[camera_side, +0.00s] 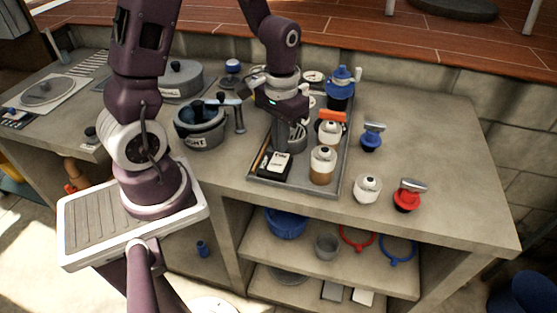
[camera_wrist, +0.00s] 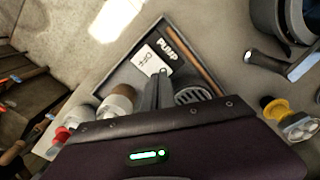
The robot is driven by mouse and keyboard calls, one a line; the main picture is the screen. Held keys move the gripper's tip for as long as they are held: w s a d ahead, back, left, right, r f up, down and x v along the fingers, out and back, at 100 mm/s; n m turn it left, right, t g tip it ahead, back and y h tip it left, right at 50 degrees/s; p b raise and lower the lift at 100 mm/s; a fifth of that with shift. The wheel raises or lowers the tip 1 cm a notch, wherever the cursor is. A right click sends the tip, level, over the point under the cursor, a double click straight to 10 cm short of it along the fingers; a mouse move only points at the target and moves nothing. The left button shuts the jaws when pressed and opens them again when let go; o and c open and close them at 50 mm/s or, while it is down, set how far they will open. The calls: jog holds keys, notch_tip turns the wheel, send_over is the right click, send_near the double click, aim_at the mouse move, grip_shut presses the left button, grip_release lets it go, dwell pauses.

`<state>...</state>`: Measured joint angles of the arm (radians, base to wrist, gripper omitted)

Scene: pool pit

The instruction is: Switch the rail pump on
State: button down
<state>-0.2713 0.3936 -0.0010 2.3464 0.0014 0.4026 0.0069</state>
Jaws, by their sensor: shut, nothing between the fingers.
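The rail pump's switch is a black block marked PUMP with a white plate (camera_side: 277,161), at the near left corner of a grey tray (camera_side: 318,187). In the wrist view the white plate (camera_wrist: 149,56) carries small lettering that seems to read OFF, upside down. My gripper (camera_side: 281,143) points down over the tray, just behind the block in the side view. In the wrist view its fingers (camera_wrist: 157,78) are together and empty, with the tips close to the plate's edge. I cannot tell whether they touch it.
A round grey grate (camera_wrist: 192,95) sits beside the fingers. A grey pot (camera_side: 200,128) is left. Blue (camera_side: 372,137) and red (camera_side: 407,196) handled items stand right; the far-right counter is clear.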

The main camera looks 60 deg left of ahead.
jog(key=shift+r, duration=2.65)
jog(key=shift+r, duration=0.1)
notch_tip(320, 180, up, 9)
jog(key=m+t, duration=0.1)
jog(key=t, duration=0.2)
send_over(281, 156)
jog(key=s+d, duration=0.4)
jog(key=s, duration=0.1)
jog(key=s+d+r+m+t, duration=0.2)
jog(key=s+d+r, duration=0.1)
jog(key=s, duration=0.5)
jog(key=shift+d+r+t, duration=0.25)
jog(key=shift+r+t, duration=0.05)
jog(key=shift+r, duration=0.35)
